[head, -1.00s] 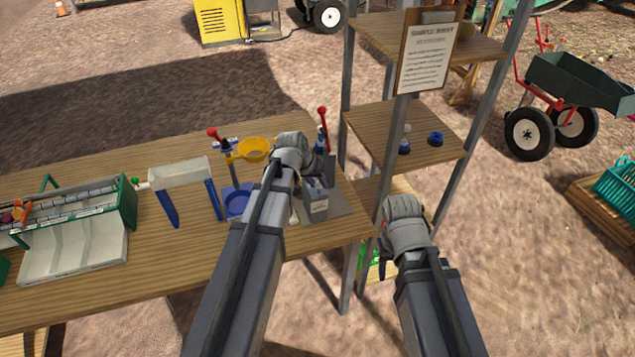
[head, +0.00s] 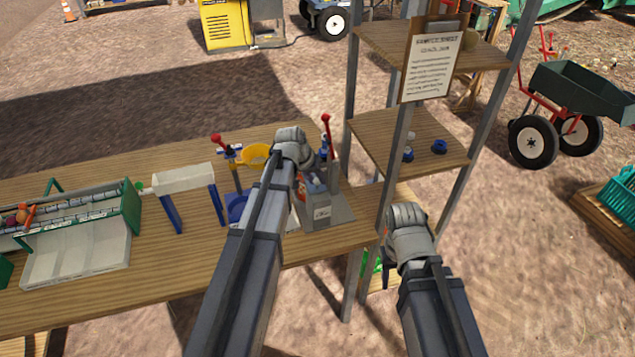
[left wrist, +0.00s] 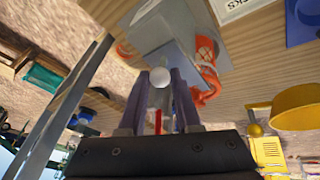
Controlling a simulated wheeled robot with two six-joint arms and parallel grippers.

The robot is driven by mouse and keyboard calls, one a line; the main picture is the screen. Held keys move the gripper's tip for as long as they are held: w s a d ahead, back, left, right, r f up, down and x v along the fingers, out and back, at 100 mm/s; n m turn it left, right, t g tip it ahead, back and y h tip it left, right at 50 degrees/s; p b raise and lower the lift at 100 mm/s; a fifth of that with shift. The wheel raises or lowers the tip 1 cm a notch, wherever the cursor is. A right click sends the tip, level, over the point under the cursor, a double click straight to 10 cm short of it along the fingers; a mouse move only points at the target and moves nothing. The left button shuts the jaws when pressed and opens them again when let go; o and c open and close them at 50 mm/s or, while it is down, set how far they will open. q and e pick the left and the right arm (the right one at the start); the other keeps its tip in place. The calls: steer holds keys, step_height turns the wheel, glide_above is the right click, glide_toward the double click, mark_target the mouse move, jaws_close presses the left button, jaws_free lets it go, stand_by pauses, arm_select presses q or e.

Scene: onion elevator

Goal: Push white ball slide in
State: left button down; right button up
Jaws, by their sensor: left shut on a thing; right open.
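The white ball (left wrist: 160,77) shows in the left wrist view between the two fingers of my left gripper (left wrist: 160,97), which is shut on it. Behind it is a grey device with a flat plate (left wrist: 185,55) and orange-red parts beside it. In the head view the grey device (head: 322,212) stands at the table's right end. My left gripper (head: 293,150) is at its back left, and its own arm hides the fingers and the ball there. My right gripper (head: 406,228) hangs off the table's right end, open, with its fingertips mostly hidden.
A yellow funnel (head: 256,154) and red-tipped levers stand close to my left gripper. A white trough on blue legs (head: 184,178) and a green-framed sorter (head: 80,222) are further left. A shelf rack (head: 400,140) rises at the table's right.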

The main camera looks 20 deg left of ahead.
arm_select(q)
steer(key=shift+w+a, duration=0.1)
steer(key=shift+w, duration=0.1)
steer(key=c, duration=0.5)
jaws_free()
steer(key=shift+r, duration=0.15)
step_height(320, 180, up, 6)
steer(key=p, duration=0.6)
